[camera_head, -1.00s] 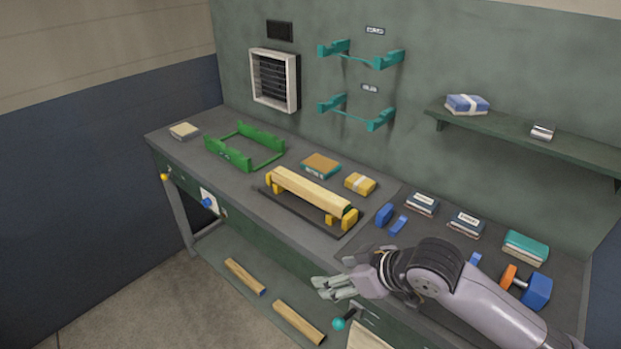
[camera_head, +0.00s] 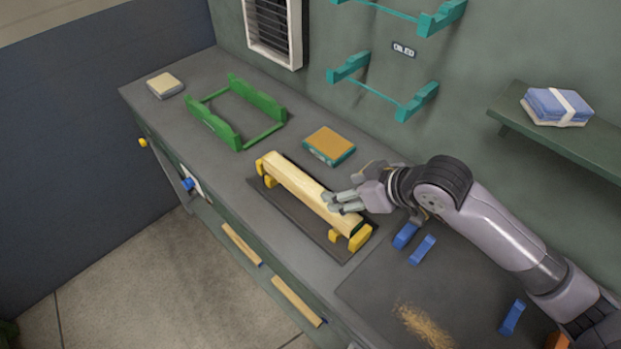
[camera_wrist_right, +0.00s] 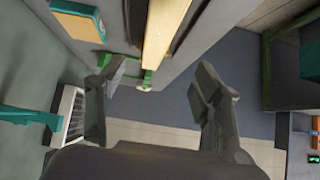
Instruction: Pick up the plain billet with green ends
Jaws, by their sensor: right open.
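The plain pale billet (camera_head: 302,190) lies across yellow supports (camera_head: 351,238) on a dark mat on the bench. Its near right end looks dark green, but this is small and partly hard to make out. In the right wrist view the billet (camera_wrist_right: 165,30) shows at the top, beyond the fingers. My right gripper (camera_head: 342,201) is beside the billet's right half, close to it, and hides a little of it. In the wrist view the right gripper (camera_wrist_right: 160,88) is open with nothing between its fingers. My left gripper is not in view.
A green cradle (camera_head: 240,115) stands empty at the left, and an orange-topped book (camera_head: 329,144) lies behind the billet. Blue blocks (camera_head: 405,236) lie right of the mat. Two billets (camera_head: 297,300) lie on the lower shelf. Teal wall brackets (camera_head: 415,103) stick out above the bench.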

